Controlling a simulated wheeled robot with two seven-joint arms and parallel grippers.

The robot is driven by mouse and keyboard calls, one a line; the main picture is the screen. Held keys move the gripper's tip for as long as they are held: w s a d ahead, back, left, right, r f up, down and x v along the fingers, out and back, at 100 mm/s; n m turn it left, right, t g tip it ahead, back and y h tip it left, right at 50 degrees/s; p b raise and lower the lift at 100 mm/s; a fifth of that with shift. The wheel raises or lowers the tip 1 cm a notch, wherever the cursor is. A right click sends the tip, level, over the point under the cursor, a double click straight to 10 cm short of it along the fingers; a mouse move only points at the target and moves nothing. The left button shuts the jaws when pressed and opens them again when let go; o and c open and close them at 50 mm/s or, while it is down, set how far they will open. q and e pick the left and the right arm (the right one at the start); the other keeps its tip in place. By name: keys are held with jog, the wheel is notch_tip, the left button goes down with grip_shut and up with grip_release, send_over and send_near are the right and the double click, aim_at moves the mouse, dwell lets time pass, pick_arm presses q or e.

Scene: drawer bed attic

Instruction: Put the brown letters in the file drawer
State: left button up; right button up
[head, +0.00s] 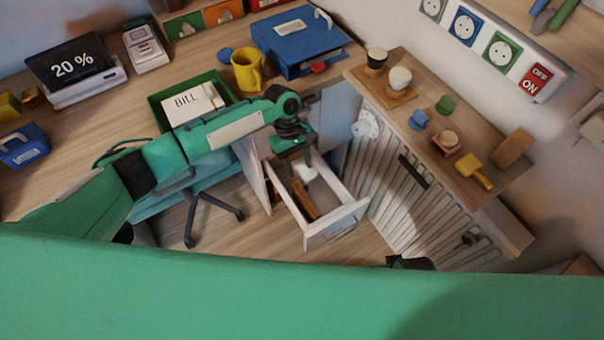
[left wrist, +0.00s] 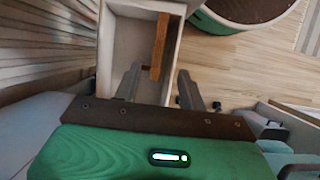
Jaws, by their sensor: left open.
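The file drawer (head: 335,225) is pulled open below the desk; its white walls also show in the left wrist view (left wrist: 102,50). The brown letters (head: 305,200) are inside it, a narrow brown stack that seems to stand on edge along one side wall. In the left wrist view the brown letters (left wrist: 159,45) reach down between my fingertips. My left gripper (head: 300,178) is open over the drawer, its fingers (left wrist: 157,85) apart on either side of the stack's near end, with no clear contact. My right gripper does not show.
A green tray (head: 158,108) with white BILL letters, a yellow mug (head: 247,70) and a blue binder (head: 300,40) are on the desk. A wooden shelf (head: 470,130) with cups and small toys stands above a white radiator (head: 385,180) at right.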

pick_arm(q)
jog(key=shift+w+a+r, duration=0.1)
jog(key=shift+r, duration=0.25)
jog(key=s+d+f+m, duration=0.1)
jog(key=s, duration=0.1)
jog(key=s+d+f+m+t+h, duration=0.1)
jog(key=s+d+f, duration=0.1)
jog(key=s, duration=0.1)
jog(key=s+d+f+m, duration=0.1)
jog(key=s+f+m, duration=0.1)
jog(key=shift+s+d+t+h, duration=0.2)
jog(key=shift+d+t+h, duration=0.1)
jog(key=shift+m+t+h, duration=0.4)
jog(key=shift+m+t, duration=0.4)
jog(key=shift+m, duration=0.1)
jog(key=s, duration=0.1)
jog(key=s+f, duration=0.2)
jog(key=s, duration=0.1)
jog(key=shift+a+f, duration=0.15)
jog(key=shift+a, duration=0.25)
jog(key=s+a+f+m+t+y, duration=0.1)
jog(key=s+a+f+y, duration=0.1)
jog(key=s+a, duration=0.5)
jog(key=s+a+f+m+t+y, duration=0.2)
jog(key=s+a, duration=0.5)
jog(key=a, duration=0.5)
jog(key=shift+a+f+y, duration=0.15)
jog(key=shift+f+y, duration=0.15)
jog(key=shift+f, duration=0.1)
